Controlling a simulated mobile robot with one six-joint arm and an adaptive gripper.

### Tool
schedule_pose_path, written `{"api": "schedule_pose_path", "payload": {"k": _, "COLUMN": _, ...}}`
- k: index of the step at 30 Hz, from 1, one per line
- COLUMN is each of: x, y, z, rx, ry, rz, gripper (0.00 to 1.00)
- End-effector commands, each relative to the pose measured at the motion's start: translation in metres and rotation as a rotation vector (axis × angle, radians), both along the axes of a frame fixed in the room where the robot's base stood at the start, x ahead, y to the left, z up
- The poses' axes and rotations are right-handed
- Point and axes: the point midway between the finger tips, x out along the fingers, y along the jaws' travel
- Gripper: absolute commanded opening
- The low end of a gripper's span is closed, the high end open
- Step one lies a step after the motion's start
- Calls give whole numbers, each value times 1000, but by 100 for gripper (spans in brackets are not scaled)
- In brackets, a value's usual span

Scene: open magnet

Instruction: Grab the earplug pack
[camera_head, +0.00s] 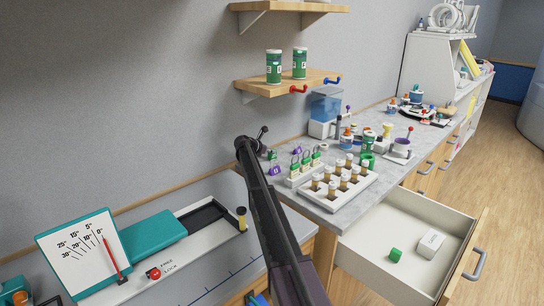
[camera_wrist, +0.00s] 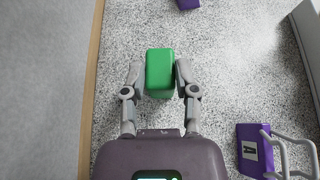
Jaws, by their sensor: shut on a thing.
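A small green block-shaped pack (camera_wrist: 160,66), which fits an earplug pack, sits between the two fingers of my gripper (camera_wrist: 159,82) in the wrist view. The fingers press on its left and right sides. It is over the speckled grey counter; I cannot tell whether it touches the surface. In the head view my gripper (camera_head: 262,148) is at the counter's back left, near the wall, and largely hides what it holds.
A purple padlock (camera_wrist: 254,150) lies right of my gripper. The counter (camera_head: 330,200) carries a white rack (camera_head: 337,190) of brown vials and several green-capped items. The open drawer (camera_head: 405,225) also holds a white box (camera_head: 431,242). Shelves (camera_head: 290,82) hang above.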

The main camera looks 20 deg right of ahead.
Motion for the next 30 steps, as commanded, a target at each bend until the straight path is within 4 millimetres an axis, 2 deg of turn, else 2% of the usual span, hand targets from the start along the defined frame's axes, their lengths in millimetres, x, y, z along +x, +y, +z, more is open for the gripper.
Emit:
{"api": "schedule_pose_path", "payload": {"k": 13, "x": 0, "y": 0, "z": 7, "rx": 0, "ry": 0, "rz": 0, "gripper": 14}}
{"api": "schedule_pose_path", "payload": {"k": 25, "x": 0, "y": 0, "z": 40, "rx": 0, "ry": 0, "rz": 0, "gripper": 14}}
{"api": "schedule_pose_path", "payload": {"k": 26, "x": -1, "y": -2, "z": 42, "rx": 0, "ry": 0, "rz": -1, "gripper": 14}}
{"api": "schedule_pose_path", "payload": {"k": 30, "x": -19, "y": -34, "z": 40, "rx": 0, "ry": 0, "rz": -4, "gripper": 14}}
